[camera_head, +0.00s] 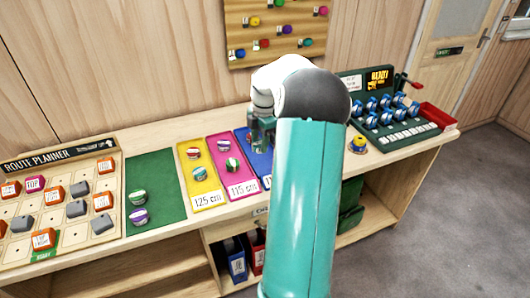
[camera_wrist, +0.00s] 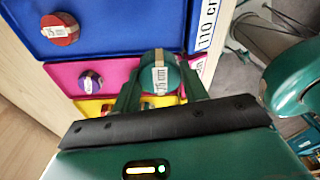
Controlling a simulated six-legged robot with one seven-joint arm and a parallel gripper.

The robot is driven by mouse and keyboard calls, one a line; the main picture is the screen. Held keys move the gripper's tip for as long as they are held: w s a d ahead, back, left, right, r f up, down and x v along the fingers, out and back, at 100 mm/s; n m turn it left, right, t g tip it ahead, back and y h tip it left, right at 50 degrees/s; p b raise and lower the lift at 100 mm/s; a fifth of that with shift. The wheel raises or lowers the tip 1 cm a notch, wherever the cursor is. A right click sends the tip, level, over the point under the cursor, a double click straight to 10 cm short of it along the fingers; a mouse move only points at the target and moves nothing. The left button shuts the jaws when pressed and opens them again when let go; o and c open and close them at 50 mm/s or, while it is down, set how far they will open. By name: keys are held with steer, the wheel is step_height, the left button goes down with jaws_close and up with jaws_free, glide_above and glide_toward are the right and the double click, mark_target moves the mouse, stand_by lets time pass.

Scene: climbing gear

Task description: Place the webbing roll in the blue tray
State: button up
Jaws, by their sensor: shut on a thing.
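My gripper (camera_wrist: 158,92) is shut on a green webbing roll (camera_wrist: 158,72) with a pale label, its two fingers on either side of it. In the wrist view the roll appears in front of the pink tray's labelled end. The blue tray (camera_wrist: 120,38) is beyond it, marked 110 cm, with a red roll (camera_wrist: 60,29) on it. In the head view my gripper (camera_head: 262,130) is above the blue tray (camera_head: 259,162), and my arm hides much of that tray. The held roll's height above the trays is unclear.
The pink tray (camera_head: 241,177) and yellow tray (camera_head: 205,188) each hold rolls. A green mat (camera_head: 160,170) holds two rolls. A route planner board (camera_head: 68,212) is at left. A dark green rack (camera_head: 385,110) and a yellow-and-blue item (camera_head: 358,144) are at right.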

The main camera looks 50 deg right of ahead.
glide_above(263, 159)
step_height(263, 159, down, 6)
steer(key=shift+s+d+f, duration=0.1)
steer(key=shift+d+f, duration=0.05)
steer(key=shift+f, duration=1.4)
steer(key=shift+f, duration=0.2)
steer(key=o, duration=1)
steer(key=r, duration=0.4)
steer(key=d+r, duration=0.1)
steer(key=r, duration=0.7)
steer(key=shift+s+d+r, duration=0.15)
steer(key=shift+r, duration=0.05)
